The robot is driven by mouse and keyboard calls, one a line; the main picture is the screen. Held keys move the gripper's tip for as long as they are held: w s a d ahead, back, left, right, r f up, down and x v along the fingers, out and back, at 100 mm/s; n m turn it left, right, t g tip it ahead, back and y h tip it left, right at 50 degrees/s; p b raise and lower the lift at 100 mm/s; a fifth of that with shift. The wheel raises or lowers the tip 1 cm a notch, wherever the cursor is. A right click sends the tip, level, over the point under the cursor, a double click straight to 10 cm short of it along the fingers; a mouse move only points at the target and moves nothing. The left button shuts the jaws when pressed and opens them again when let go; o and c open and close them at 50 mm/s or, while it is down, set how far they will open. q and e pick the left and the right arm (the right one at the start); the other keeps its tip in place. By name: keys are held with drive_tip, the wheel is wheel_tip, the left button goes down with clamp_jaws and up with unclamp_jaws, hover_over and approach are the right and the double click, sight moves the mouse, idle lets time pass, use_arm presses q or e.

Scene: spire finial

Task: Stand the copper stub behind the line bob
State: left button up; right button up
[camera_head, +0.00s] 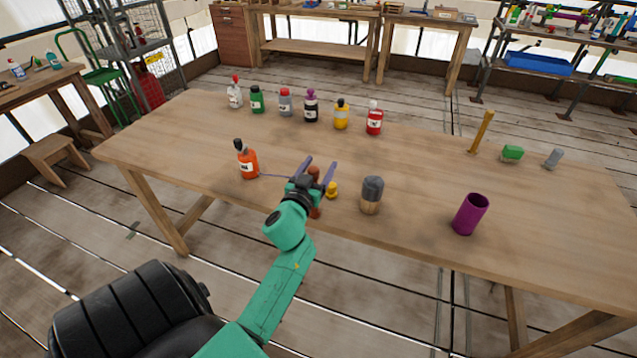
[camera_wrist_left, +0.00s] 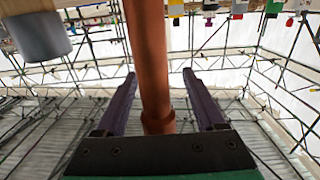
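The copper stub (camera_head: 315,211) is a reddish-brown upright tube near the table's front edge, partly hidden by my left gripper. In the left wrist view the copper stub (camera_wrist_left: 148,60) stands between the two purple fingers, with gaps on both sides. My left gripper (camera_head: 318,168) is open around it. A small brass-yellow piece (camera_head: 332,190), seemingly the line bob, is just right of the gripper. A thin purplish line (camera_head: 272,176) lies left of the gripper; whether it joins the bob is hidden. My right gripper is not in view.
A grey-topped wooden cylinder (camera_head: 371,196) stands right of the bob, and a purple tube (camera_head: 469,214) farther right. An orange bottle (camera_head: 246,160) stands to the left. Several bottles line the table's (camera_head: 420,170) back. The tabletop behind the gripper is clear.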

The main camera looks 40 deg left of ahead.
use_arm(q)
drive_tip(key=shift+s+d+r, duration=0.25)
drive_tip(key=shift+s+r, duration=0.15)
drive_tip(key=shift+s, duration=0.1)
drive_tip(key=shift+s+d+r, duration=0.25)
drive_tip(key=shift+s+r, duration=0.1)
drive_tip(key=shift+s, duration=0.1)
drive_tip(key=c, duration=0.9)
clamp_jaws()
drive_tip(key=shift+w+a+f, duration=0.1)
drive_tip(key=shift+w+f, duration=0.2)
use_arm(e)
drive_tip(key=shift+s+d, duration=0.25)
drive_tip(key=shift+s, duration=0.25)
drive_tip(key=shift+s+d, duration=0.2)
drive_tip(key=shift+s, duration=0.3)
use_arm(q)
drive_tip(key=shift+f, duration=0.1)
